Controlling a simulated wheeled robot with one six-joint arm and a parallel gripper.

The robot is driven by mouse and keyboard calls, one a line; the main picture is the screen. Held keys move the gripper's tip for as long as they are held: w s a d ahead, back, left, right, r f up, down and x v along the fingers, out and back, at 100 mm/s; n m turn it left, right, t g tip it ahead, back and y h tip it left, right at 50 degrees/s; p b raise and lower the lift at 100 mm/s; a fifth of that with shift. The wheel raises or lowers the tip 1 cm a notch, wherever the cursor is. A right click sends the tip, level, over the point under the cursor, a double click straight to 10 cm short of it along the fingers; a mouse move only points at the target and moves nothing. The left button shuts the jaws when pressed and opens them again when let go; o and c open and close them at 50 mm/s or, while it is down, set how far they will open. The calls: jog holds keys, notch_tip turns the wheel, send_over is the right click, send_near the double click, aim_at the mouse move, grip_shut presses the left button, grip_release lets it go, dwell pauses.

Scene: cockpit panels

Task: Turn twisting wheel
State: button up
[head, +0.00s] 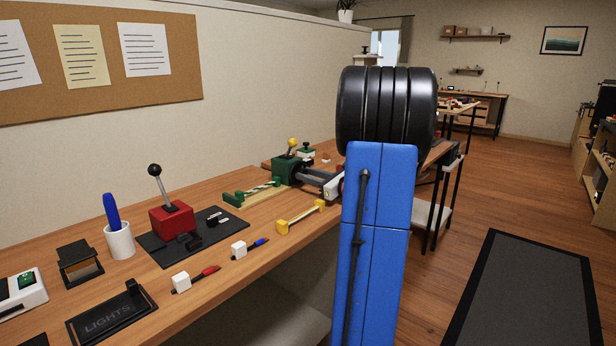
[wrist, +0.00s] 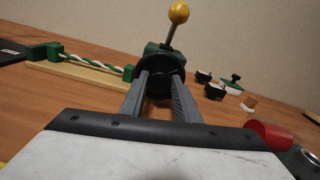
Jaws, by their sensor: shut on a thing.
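The dark round wheel (wrist: 163,61) is on the near face of a green block in the wrist view. A lever with a yellow ball (wrist: 179,13) stands up from it. The green block (head: 286,170) and yellow ball (head: 292,143) also show in the head view, at the far part of the bench. My gripper (wrist: 161,74) has its two grey fingers on either side of the wheel, shut on it. In the head view my gripper (head: 304,174) reaches left to the block. My blue and black arm hides part of the bench there.
A green stand with a striped rope (head: 258,190) and a yellow handle (head: 300,217) lie in front of the block. A red lever box (head: 172,220) is further left. Small dark-and-white parts and a red cylinder (wrist: 270,135) are at right in the wrist view.

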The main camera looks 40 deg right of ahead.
jog(key=shift+m, duration=2)
jog(key=o, duration=1)
jog(key=shift+o, duration=0.2)
jog(key=shift+s+d, duration=0.1)
jog(key=s, duration=0.5)
jog(key=s+d, duration=0.1)
jog(key=s, duration=1.1)
jog(key=shift+s+d, duration=0.1)
jog(key=shift+d, duration=0.05)
